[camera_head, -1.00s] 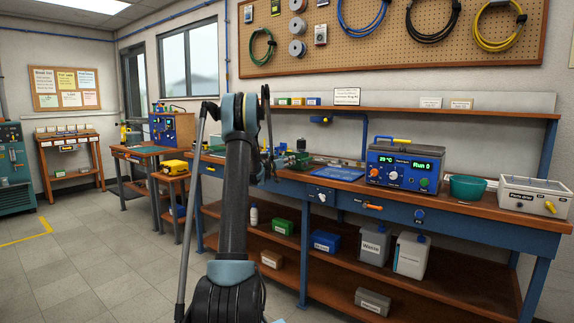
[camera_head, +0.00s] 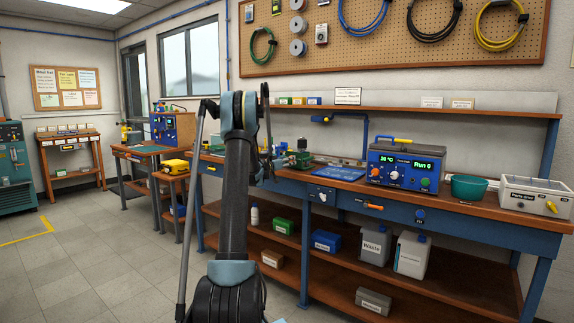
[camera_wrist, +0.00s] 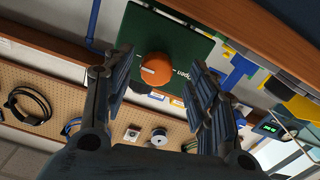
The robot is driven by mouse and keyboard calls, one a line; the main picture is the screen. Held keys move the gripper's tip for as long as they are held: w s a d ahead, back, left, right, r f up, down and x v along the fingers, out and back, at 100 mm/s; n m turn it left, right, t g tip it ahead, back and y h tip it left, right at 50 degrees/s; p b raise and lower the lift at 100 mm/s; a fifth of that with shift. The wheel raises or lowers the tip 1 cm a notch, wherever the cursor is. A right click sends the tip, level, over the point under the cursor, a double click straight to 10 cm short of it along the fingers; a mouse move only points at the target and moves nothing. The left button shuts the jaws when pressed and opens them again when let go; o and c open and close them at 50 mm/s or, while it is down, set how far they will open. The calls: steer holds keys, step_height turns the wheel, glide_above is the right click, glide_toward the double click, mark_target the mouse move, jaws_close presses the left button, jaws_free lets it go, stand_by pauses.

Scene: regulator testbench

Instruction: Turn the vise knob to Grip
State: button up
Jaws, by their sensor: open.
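The vise knob is the round orange knob (camera_wrist: 155,69) on a dark green block (camera_wrist: 140,27) in the wrist view. Pale lettering that seems to read "Open" is on the block, right of the knob in that view. The knob's pointer direction is unclear. My gripper (camera_wrist: 160,60) is open, one finger on each side of the knob, with visible gaps; I cannot tell contact or depth. In the head view my gripper (camera_head: 268,165) is partly hidden behind my arm, at the bench's left part. A small green device (camera_head: 301,159) stands just right of it.
A blue control box (camera_head: 405,167), a teal bowl (camera_head: 468,188) and a grey box (camera_head: 533,196) stand on the bench to the right. The bench front carries an orange handle (camera_head: 373,207). A shelf edge (camera_wrist: 255,30) crosses the wrist view's upper right.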

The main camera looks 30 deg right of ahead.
steer(key=v, duration=1)
steer(key=shift+a, duration=0.35)
steer(key=s+a+n+g+y, duration=0.25)
steer(key=s+a+y, duration=0.35)
steer(key=s+a, duration=1.35)
steer(key=s+a+f+n+y, duration=0.3)
steer(key=s+a+f, duration=0.3)
steer(key=s+a, duration=0.3)
steer(key=s+a+f+n+g+y, duration=0.1)
steer(key=s+a+f+n+y, duration=0.2)
steer(key=s+a+f, duration=0.3)
steer(key=s+a+f+n+g+y, duration=0.1)
steer(key=s+a+f+n+y, duration=0.2)
steer(key=s+a, duration=1.1)
step_height(320, 180, down, 3)
steer(key=shift+s+y, duration=0.8)
steer(key=shift+s, duration=0.35)
steer(key=c, duration=0.4)
steer(key=shift+c, duration=0.4)
